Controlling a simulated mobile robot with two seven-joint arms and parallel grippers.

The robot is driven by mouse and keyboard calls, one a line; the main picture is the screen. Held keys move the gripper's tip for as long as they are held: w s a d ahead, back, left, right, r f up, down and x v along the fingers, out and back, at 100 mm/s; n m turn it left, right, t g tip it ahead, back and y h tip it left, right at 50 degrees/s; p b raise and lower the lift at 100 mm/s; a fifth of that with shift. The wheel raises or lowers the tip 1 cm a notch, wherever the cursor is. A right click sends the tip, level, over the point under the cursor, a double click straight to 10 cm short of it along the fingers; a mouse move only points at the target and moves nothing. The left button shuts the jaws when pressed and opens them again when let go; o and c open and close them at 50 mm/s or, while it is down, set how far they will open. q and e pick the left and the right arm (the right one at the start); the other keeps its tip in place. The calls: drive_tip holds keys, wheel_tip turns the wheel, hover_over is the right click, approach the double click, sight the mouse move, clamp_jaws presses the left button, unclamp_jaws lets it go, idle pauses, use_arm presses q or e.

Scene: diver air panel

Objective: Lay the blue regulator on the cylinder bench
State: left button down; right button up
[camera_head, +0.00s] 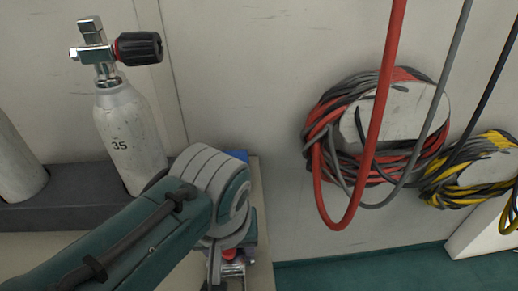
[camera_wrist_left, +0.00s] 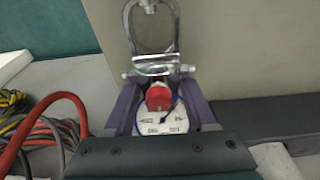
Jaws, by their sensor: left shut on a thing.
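My left gripper (camera_wrist_left: 160,100) is shut on a regulator, between two dark purple fingers. In the head view my left arm hides most of the gripper, and only a red and metal bit of the regulator (camera_head: 232,262) shows below the wrist. The pale cylinder bench (camera_head: 263,225) lies under and beside it; I cannot tell if they touch. A small blue patch (camera_head: 238,155) shows behind my wrist. My right gripper is out of view.
A white cylinder (camera_head: 130,140) with a valve and black knob stands in a dark grey rack (camera_head: 75,200) at left, beside another cylinder (camera_head: 15,165). Red-grey hose coils (camera_head: 320,135) and yellow-black coils (camera_head: 470,175) hang on the wall. Green floor (camera_head: 370,270) is free at lower right.

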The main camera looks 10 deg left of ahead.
use_arm(q)
drive_tip(key=shift+c, duration=1.6)
unclamp_jaws()
drive_tip(key=shift+s+a+f, duration=0.25)
drive_tip(key=shift+s+f, duration=0.1)
drive_tip(key=shift+f, duration=0.25)
drive_tip(key=shift+s+a+f, duration=0.25)
drive_tip(key=shift+s+f, duration=0.05)
drive_tip(key=shift+f, duration=0.3)
drive_tip(key=shift+o, duration=0.7)
drive_tip(key=shift+d+r+p, duration=0.1)
drive_tip(key=shift+r+p, duration=0.2)
drive_tip(key=shift+r, duration=0.1)
drive_tip(key=shift+o, duration=0.2)
drive_tip(key=r+p, duration=0.1)
drive_tip(key=r, duration=0.1)
drive_tip(key=w+d+r+p, duration=0.1)
drive_tip(key=shift+r+p, duration=0.3)
drive_tip(key=p+v, duration=0.3)
drive_tip(key=v, duration=0.3)
drive_tip(key=shift+s+r+p, duration=0.15)
drive_tip(key=shift+r+p, duration=0.2)
drive_tip(key=shift+p, duration=0.05)
drive_tip(key=shift+s+r, duration=0.15)
drive_tip(key=shift+r, duration=0.35)
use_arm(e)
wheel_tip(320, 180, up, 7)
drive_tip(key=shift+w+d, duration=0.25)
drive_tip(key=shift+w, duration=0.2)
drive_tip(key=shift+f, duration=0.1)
